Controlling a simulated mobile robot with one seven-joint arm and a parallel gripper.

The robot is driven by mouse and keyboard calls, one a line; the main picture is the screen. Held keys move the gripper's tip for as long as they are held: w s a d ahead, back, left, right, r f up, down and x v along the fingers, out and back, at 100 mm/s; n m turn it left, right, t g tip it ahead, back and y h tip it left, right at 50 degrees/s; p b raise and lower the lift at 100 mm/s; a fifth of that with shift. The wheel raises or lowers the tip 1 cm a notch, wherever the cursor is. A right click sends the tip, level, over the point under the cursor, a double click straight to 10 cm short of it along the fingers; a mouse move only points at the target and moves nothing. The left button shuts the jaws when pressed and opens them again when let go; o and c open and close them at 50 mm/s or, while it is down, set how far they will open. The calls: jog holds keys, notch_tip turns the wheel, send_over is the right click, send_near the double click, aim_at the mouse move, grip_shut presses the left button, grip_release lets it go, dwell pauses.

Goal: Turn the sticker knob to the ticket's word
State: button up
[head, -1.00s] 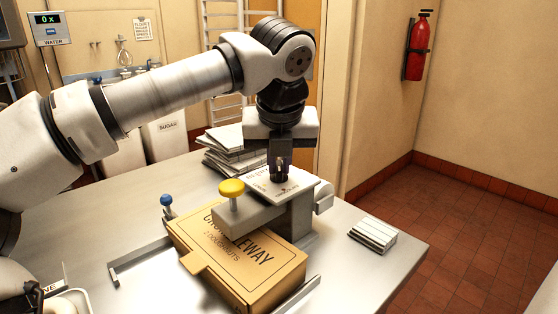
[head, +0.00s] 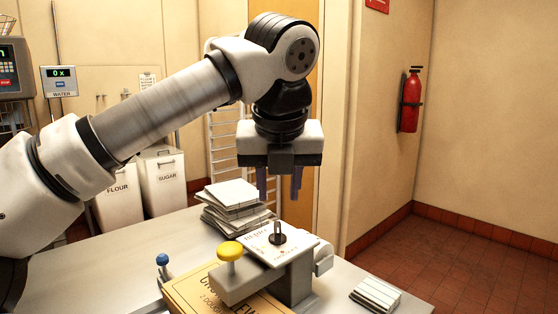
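The sticker knob (head: 277,237) is a small dark knob on the white, printed top plate (head: 304,247) of the grey sticker device (head: 294,283). The words around the knob are too small to read, so its setting cannot be told. My gripper (head: 279,196) is above the knob, fingers apart and pointing down, with nothing between them. A clear gap separates the fingertips from the knob. A yellow button (head: 230,252) stands on the device's arm, over a cardboard doughnut box (head: 188,289). No ticket can be made out for certain.
Stacked flat boxes or papers (head: 236,203) lie behind the device. A small white stack (head: 378,295) lies near the table's right edge. A blue-topped peg (head: 162,262) stands left. Flour (head: 118,204) and sugar bins (head: 162,179) stand behind the table (head: 70,285).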

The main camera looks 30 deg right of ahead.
jog(key=v, duration=0.5)
jog(key=shift+p, duration=0.3)
